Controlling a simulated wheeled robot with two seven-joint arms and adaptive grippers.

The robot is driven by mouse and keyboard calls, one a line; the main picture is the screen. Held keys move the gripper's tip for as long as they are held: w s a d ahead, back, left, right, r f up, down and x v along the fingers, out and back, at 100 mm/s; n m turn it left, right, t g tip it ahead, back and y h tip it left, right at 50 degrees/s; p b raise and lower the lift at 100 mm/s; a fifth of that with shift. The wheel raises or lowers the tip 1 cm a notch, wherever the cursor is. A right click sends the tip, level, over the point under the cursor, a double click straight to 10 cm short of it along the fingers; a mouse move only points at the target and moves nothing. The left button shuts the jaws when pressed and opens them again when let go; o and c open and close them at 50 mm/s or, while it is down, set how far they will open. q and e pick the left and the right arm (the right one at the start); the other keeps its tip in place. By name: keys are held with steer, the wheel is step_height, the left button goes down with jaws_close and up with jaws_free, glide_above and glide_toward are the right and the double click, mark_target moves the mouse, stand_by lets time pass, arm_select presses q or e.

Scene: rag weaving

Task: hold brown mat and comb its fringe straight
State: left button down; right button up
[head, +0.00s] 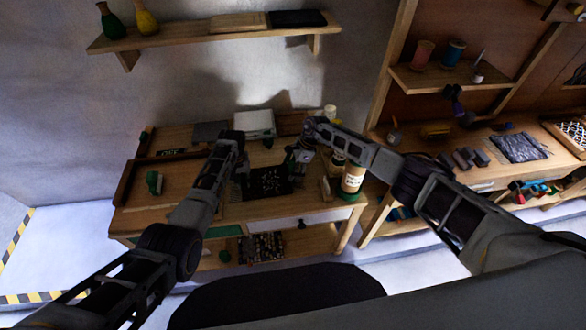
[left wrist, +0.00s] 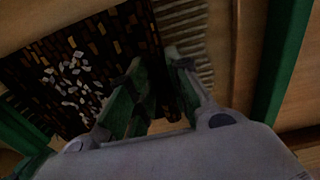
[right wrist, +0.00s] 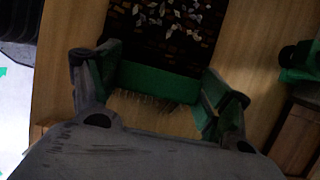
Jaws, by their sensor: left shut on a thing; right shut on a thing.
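The brown mat (head: 265,182) lies on the workbench as a dark woven piece with pale scraps on it. It also shows in the left wrist view (left wrist: 75,65) and the right wrist view (right wrist: 170,38). My left gripper (left wrist: 152,72) is shut on the mat's edge, beside a ribbed grey-brown strip that looks like fringe (left wrist: 188,35). My right gripper (right wrist: 160,78) is shut on a wide green bar (right wrist: 158,83), apparently the comb, at the mat's near edge. Thin pale strands show below it; I cannot tell whether they are teeth or fringe. In the head view both fingertips are partly hidden.
A green-handled object (head: 153,182) stands on the bench's left part. A white box (head: 254,124) is at the back. A labelled tub (head: 352,178) stands at the right edge. A wall shelf (head: 215,38) hangs above. Another bench with tools is at the right.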

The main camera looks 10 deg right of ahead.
steer(key=shift+f, duration=0.55)
stand_by(1.4)
steer(key=shift+d, duration=0.1)
steer(key=shift+d, duration=1.95)
steer(key=shift+r, duration=0.1)
steer(key=shift+r, duration=2.45)
steer(key=o, duration=0.9)
steer(key=shift+c, duration=0.2)
steer(key=c, duration=0.9)
arm_select(q)
steer(key=c, duration=1.3)
jaws_free()
arm_select(e)
steer(key=shift+o, duration=0.2)
